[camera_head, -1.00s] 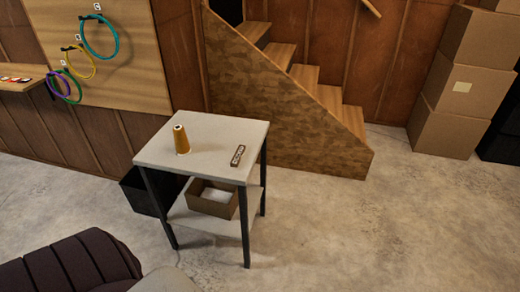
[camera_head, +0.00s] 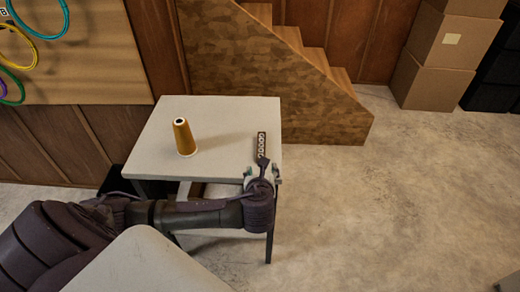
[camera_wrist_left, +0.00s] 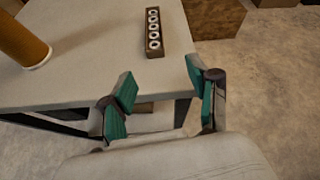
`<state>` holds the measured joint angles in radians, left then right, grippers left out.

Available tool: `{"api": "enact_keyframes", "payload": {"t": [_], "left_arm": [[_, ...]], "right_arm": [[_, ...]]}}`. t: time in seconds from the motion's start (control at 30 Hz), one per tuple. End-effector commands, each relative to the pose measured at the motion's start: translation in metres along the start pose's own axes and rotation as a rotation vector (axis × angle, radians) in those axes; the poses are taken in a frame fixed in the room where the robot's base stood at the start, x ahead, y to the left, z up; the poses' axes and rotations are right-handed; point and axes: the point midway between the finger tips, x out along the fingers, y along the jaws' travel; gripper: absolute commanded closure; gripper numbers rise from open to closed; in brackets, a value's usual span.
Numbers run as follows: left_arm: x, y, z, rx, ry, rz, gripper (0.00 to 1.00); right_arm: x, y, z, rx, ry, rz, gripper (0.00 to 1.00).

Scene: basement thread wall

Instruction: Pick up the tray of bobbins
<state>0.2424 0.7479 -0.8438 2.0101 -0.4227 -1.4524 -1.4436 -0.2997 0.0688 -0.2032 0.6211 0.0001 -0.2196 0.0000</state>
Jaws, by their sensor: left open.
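The tray of bobbins (camera_head: 261,144) is a narrow dark brown holder with a row of several pale round bobbins. It lies near the right edge of the small grey table (camera_head: 220,112). The left wrist view shows the tray (camera_wrist_left: 153,34) beyond the fingers, apart from them. My left gripper (camera_head: 263,176) is at the table's front right edge, just in front of the tray. In the left wrist view its green-padded fingers (camera_wrist_left: 160,97) are spread and empty. My right gripper is not in view.
A golden thread cone (camera_head: 184,138) stands on the table left of the tray. A wooden staircase (camera_head: 260,70) rises behind the table. Cardboard boxes (camera_head: 435,60) are stacked at the back right. The concrete floor (camera_head: 390,210) to the right is clear.

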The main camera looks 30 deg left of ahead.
Motion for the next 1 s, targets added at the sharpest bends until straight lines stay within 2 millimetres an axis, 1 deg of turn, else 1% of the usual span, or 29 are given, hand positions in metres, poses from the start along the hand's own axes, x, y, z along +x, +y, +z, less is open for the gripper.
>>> {"api": "enact_keyframes", "payload": {"t": [0.03, 0.1, 0.2, 0.27, 0.33, 0.5, 0.6, 0.8, 1.0], "left_arm": [[0.004, 0.001, 0.012, 0.07, -0.039, 0.0, 0.4], [0.009, 0.003, 0.021, 0.14, -0.071, 0.004, 0.4], [0.019, 0.004, 0.027, 0.186, -0.09, 0.009, 0.4], [0.029, 0.004, 0.028, 0.19, -0.092, 0.01, 0.4], [0.044, 0.004, 0.029, 0.188, -0.091, 0.011, 0.4], [0.076, 0.004, 0.032, 0.186, -0.09, 0.009, 0.4], [0.088, 0.004, 0.032, 0.185, -0.088, 0.008, 0.4], [0.102, 0.004, 0.033, 0.183, -0.087, 0.007, 0.4], [0.132, 0.007, 0.032, 0.183, -0.087, 0.009, 0.4]], "right_arm": [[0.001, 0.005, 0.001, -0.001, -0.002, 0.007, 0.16], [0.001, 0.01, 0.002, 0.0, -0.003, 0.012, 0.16], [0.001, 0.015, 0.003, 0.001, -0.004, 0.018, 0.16], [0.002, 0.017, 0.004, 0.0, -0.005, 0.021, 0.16], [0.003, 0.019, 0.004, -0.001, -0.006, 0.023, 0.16], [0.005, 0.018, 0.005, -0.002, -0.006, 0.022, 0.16], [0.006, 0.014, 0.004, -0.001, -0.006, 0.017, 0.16], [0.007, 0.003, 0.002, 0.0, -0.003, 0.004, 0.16], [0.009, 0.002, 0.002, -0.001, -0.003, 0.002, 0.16]]}}
